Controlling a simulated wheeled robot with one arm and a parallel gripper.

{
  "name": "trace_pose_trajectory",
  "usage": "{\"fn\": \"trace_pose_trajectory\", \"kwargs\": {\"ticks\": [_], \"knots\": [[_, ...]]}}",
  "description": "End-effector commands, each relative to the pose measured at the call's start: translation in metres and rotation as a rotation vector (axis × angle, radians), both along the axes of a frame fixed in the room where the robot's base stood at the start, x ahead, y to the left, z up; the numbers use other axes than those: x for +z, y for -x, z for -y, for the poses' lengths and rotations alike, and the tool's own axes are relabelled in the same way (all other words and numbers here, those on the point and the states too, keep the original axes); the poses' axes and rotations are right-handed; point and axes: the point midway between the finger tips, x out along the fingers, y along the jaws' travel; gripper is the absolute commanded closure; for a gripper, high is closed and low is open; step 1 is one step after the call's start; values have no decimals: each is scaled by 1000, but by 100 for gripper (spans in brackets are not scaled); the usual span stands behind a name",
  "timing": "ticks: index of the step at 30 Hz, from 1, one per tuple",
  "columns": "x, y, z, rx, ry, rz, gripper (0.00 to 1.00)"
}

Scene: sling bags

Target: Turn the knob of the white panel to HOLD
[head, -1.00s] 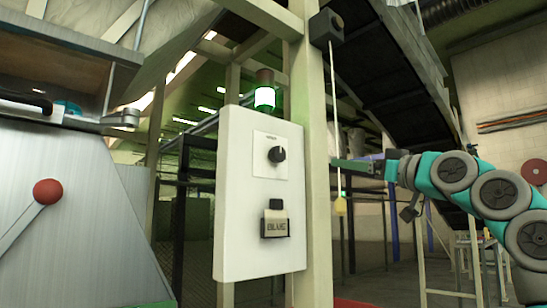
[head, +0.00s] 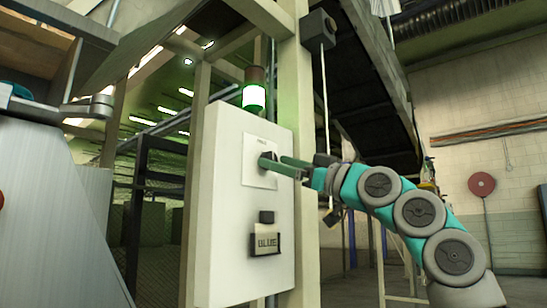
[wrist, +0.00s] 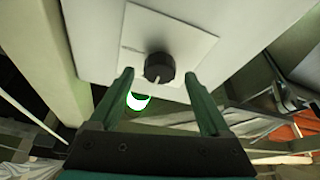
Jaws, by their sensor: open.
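The white panel (head: 222,228) stands upright on a cream post in the head view. Its black knob (head: 266,158) sits on a pale square plate in the upper part; the plate's lettering is too small to read. In the wrist view the black knob (wrist: 159,67), with a light pointer mark, lies between and just beyond the fingertips. My gripper (head: 282,165) is at the knob from the right, and in the wrist view my gripper (wrist: 158,80) has its two green fingers apart, one on each side of the knob. I cannot tell whether they touch it.
A lit green lamp (head: 254,97) stands at the panel's top. A pull cord (head: 324,100) hangs from a dark box right of the post. A grey metal machine (head: 50,210) stands at left.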

Motion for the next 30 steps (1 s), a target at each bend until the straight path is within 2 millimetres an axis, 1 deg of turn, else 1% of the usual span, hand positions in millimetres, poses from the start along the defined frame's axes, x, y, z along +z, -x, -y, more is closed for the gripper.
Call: {"fn": "trace_pose_trajectory", "kwargs": {"ticks": [1, 6, 16, 30], "knots": [[5, -3, -4, 0, -1, -3, 19], [7, -9, -14, 0, -1, -3, 19], [7, -10, -16, -1, 0, -1, 19], [7, -10, -15, -1, 0, -2, 72]]}}
